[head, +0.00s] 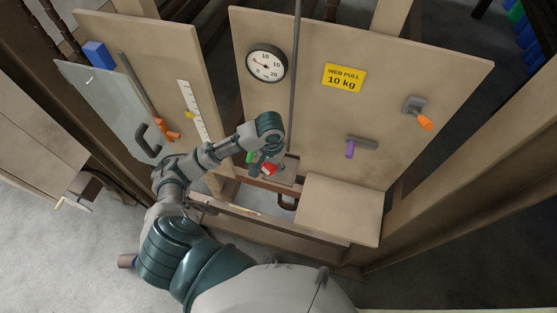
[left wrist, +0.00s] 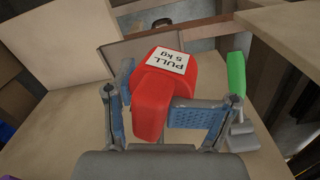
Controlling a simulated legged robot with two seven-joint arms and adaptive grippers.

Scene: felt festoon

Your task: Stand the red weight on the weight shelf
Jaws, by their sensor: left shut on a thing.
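The red weight (left wrist: 168,80) fills the middle of the left wrist view, with a white label reading "PULL 5 kg". My left gripper (left wrist: 165,115) is shut on it, with a blue-padded finger on either side. In the head view the red weight (head: 268,169) shows small beneath my left gripper (head: 262,164), near the foot of the upright rod. A light wooden box-like ledge (head: 340,208) juts out to its right; I cannot tell whether this is the weight shelf. Whether the weight touches anything below is hidden. My right gripper is not in view.
A dial gauge (head: 266,64), a yellow "WEB PULL 10 kg" sign (head: 344,78), a purple handle (head: 350,149) and an orange handle (head: 425,122) are on the tan panel. A green handle (left wrist: 236,73) is close right of the gripper. A clear door (head: 110,105) stands at left.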

